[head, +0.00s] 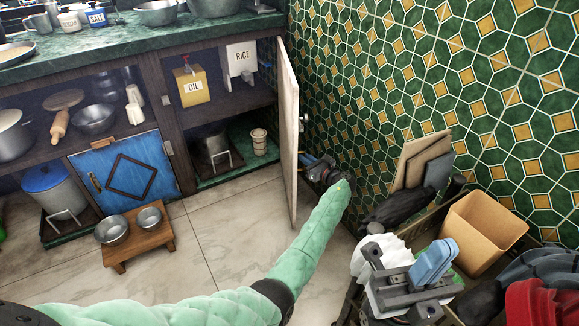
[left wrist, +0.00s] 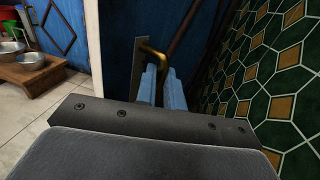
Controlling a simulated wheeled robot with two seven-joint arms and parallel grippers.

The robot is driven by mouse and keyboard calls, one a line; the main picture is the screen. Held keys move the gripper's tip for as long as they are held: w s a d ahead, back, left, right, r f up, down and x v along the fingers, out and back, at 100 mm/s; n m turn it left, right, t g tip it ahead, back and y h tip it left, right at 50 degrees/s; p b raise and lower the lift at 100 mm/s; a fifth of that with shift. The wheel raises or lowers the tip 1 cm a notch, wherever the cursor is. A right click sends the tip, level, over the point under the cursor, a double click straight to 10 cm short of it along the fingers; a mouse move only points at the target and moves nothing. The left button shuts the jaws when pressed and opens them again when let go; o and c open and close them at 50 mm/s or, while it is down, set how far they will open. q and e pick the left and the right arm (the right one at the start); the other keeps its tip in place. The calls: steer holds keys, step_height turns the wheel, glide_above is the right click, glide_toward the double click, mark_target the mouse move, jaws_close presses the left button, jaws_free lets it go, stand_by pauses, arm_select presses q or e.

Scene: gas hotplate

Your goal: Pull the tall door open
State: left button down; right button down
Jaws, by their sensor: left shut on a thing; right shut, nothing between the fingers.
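The tall door (head: 288,130) stands swung open from the right side of the cabinet and is seen nearly edge-on in the head view. Its blue face (left wrist: 108,50) shows in the left wrist view, with a brass handle (left wrist: 152,50) on a metal plate. My left gripper (head: 309,161) is at the door's outer face, shut on the handle. Its blue fingers (left wrist: 162,84) also show in the left wrist view; the exact contact is partly hidden. My right gripper (head: 436,259) is shut and empty at the lower right, well away from the door.
The green tiled wall (head: 420,80) is close on the right. The open compartment holds a yellow oil tin (head: 192,86), a rice box (head: 241,62) and a pot (head: 210,143). A low wooden stand with bowls (head: 137,236) is on the floor at left. Floor is clear before the opening.

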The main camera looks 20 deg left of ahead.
arm_select(q)
steer(key=shift+w+d+r+b, duration=0.1)
steer(key=shift+w+d+b, duration=0.15)
steer(key=shift+w+d, duration=0.45)
steer(key=shift+w+d+r+b, duration=0.1)
steer(key=shift+w+d+b, duration=0.15)
steer(key=shift+w+d, duration=0.45)
steer(key=shift+s+d, duration=0.1)
steer(key=shift+s, duration=0.1)
steer(key=c, duration=1.5)
jaws_free()
steer(key=shift+f, duration=0.1)
steer(key=shift+s+f, duration=0.1)
steer(key=shift+d, duration=0.1)
